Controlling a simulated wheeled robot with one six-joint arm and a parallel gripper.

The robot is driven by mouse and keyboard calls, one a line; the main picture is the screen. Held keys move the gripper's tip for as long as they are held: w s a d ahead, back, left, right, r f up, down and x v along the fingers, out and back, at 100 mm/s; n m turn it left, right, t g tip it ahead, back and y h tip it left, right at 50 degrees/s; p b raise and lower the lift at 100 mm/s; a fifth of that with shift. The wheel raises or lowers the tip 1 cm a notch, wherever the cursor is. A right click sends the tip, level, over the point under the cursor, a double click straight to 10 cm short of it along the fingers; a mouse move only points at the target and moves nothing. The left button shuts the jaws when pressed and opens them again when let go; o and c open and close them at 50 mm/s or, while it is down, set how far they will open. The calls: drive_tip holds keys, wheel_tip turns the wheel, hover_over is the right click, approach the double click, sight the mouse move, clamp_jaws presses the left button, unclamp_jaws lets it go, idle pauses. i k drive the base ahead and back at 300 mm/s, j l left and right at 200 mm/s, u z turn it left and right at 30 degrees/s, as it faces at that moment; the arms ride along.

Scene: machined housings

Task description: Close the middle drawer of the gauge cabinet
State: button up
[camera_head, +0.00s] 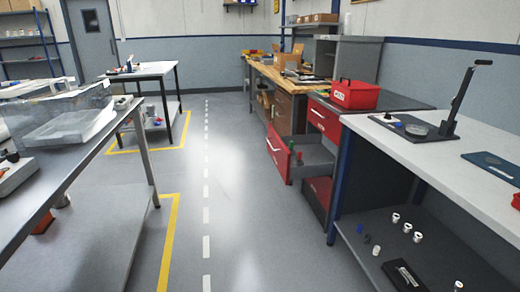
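The gauge cabinet stands right of the middle of the view, with a grey top (385,101) and red drawer fronts. Its middle drawer (278,154) is pulled out toward the aisle at left. The drawer's red front has a pale handle, and its grey inside shows with a small green item (291,146) near the front. The top drawer (324,119) looks shut. The bottom drawer (317,196) is partly hidden below the middle one. My gripper is not in view.
A red toolbox (354,94) sits on the cabinet. A white-topped bench (447,152) stands close at right, its blue leg (341,185) beside the drawers. A wooden bench (262,69) stands behind. The aisle floor (240,215) is clear. A grey table (75,160) is at left.

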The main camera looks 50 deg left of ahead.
sight(320, 152)
drive_tip(key=j+u, duration=0.15)
drive_tip(key=u, duration=1.55)
drive_tip(key=i+j, duration=0.15)
drive_tip(key=i, duration=0.35)
drive_tip(key=i+j+z, duration=0.1)
drive_tip(key=i, duration=0.4)
drive_tip(key=i+j, duration=0.15)
drive_tip(key=i, duration=0.35)
drive_tip(key=i+j, duration=0.2)
drive_tip(key=i, duration=0.35)
drive_tip(key=i+j+z, duration=0.1)
drive_tip(key=i, duration=0.4)
